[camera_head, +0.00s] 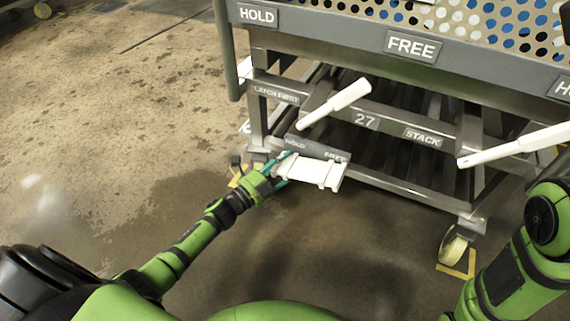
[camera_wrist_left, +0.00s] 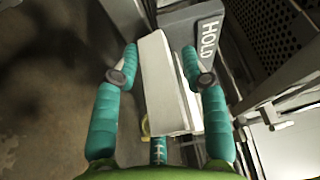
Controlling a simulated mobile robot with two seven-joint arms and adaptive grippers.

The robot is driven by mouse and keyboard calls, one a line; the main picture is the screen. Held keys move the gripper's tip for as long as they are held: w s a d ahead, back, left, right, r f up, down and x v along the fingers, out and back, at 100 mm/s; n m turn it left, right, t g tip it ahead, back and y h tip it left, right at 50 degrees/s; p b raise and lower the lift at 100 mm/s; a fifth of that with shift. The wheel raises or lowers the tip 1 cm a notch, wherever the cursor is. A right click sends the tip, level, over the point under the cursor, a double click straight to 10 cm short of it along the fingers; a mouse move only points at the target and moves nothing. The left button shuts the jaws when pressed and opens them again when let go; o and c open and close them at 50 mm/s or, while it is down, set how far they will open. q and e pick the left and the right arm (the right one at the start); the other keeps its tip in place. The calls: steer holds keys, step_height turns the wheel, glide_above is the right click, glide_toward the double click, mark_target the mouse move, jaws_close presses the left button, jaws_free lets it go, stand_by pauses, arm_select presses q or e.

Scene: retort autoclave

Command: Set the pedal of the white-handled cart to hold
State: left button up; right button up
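The cart (camera_head: 463,128) has white handles and carries the number 27. Its white pedal (camera_head: 312,172) sits low at the front left, just below a grey plate (camera_head: 318,149) marked HOLD on the left and FREE on the right. I cannot tell which setting the pedal is in. My left gripper (camera_head: 282,167) is at the pedal's left, HOLD end. In the left wrist view the pedal (camera_wrist_left: 166,85) lies between the two teal fingers (camera_wrist_left: 158,62). The left finger looks slightly apart from it; the right finger overlaps its edge. My right gripper is out of view.
Two white handles (camera_head: 335,103) (camera_head: 515,146) stick out from the cart's front bar. Above them is a perforated tray edge with a FREE plate (camera_head: 412,46). A caster (camera_head: 453,249) stands at the cart's right.

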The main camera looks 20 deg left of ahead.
arm_select(q)
steer(key=v, duration=1.2)
